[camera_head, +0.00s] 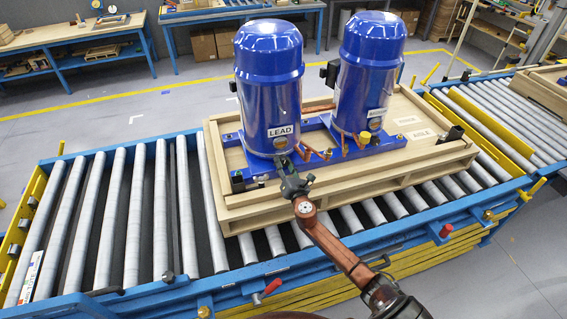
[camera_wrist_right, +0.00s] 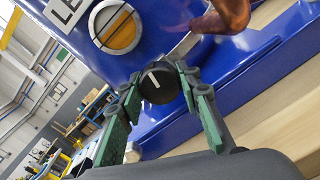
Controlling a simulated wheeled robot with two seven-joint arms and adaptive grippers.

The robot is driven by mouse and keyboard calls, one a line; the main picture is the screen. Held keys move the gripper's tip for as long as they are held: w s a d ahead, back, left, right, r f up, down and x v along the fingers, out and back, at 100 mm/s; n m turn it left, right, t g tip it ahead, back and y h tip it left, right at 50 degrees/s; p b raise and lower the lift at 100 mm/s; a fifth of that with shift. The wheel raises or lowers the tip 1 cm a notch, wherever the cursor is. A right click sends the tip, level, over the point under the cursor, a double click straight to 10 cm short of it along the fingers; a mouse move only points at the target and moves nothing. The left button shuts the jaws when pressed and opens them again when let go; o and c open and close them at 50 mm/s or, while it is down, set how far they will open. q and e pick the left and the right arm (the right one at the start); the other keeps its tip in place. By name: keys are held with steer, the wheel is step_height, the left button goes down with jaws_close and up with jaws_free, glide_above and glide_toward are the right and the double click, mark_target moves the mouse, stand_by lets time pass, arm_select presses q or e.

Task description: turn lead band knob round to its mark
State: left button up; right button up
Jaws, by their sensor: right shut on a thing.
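The blue compressor labelled LEAD (camera_head: 268,85) stands upright on the pallet, at the left of the pair. Its black band knob (camera_wrist_right: 161,89) shows in the right wrist view, low on the blue shell below a round sight glass (camera_wrist_right: 117,28). The knob face has a short white line. My right gripper (camera_head: 289,178) is at the foot of the lead compressor and hides the knob in the head view. In the wrist view its green fingers (camera_wrist_right: 160,84) are closed on the knob, one on each side. I cannot make out the mark. My left gripper is not in view.
A second blue compressor (camera_head: 368,75) stands close on the right, on the same blue frame. Copper pipes (camera_head: 311,152) run just right of my right gripper. The wooden pallet (camera_head: 238,205) rests on a roller conveyor (camera_head: 105,215), whose left part is empty.

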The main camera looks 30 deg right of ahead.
steer(key=o, duration=1.2)
steer(key=v, duration=1.2)
